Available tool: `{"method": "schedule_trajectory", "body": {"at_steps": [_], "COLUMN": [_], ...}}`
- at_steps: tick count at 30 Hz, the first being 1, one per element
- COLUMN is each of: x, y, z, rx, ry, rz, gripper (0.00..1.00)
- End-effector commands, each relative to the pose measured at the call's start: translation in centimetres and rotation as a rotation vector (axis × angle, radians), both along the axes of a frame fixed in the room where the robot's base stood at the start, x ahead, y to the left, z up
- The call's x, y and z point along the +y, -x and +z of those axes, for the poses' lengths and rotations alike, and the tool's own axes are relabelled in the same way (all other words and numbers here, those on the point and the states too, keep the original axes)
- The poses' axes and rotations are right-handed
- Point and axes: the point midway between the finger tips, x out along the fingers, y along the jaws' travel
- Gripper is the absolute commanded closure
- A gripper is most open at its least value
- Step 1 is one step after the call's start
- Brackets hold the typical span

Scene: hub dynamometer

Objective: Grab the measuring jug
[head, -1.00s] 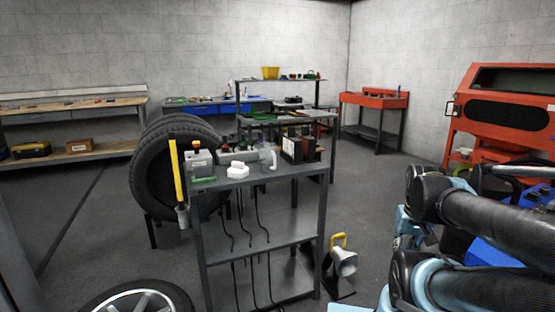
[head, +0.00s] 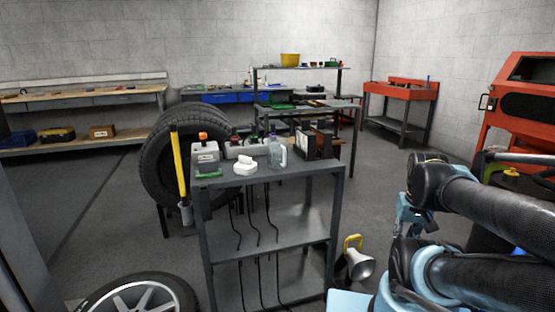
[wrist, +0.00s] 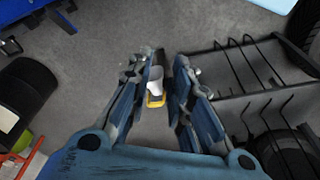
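The measuring jug (head: 277,153) looks like a clear, greyish jug with a handle on its right side. It stands upright on the top shelf of the grey metal cart (head: 300,169), near the back edge, in the head view. My gripper (wrist: 168,65) shows in the wrist view with its two blue fingers apart and nothing held between them. Below it, a white and yellow horn-like object (wrist: 157,90) on the floor shows through the gap. My gripper is to the right of the cart, away from the jug. The jug cannot be made out in the wrist view.
A grey canister (head: 207,157), a white object (head: 245,166) and dark holders (head: 318,144) share the cart top with the jug. A tyre (head: 170,170) stands behind the cart's left. A wheel (head: 140,298) lies in front.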

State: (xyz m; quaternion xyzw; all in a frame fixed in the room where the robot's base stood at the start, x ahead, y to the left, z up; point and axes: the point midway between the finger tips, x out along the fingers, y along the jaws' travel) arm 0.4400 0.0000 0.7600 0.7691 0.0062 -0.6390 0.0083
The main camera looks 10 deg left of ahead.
Motion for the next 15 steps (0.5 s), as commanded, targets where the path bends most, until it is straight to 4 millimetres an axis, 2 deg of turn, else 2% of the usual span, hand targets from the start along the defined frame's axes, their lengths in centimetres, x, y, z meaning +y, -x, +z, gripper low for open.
{"method": "schedule_trajectory", "body": {"at_steps": [1, 5, 15], "x": [0.1, 1.0, 7.0], "y": [0.7, 0.2, -4.0], "z": [0.4, 1.0, 4.6], "rx": [-0.008, 0.005, 0.130], "ry": [-0.005, -0.046, -0.314], "rz": [-0.003, -0.037, -0.258], "gripper": [0.80, 0.80, 0.80]}}
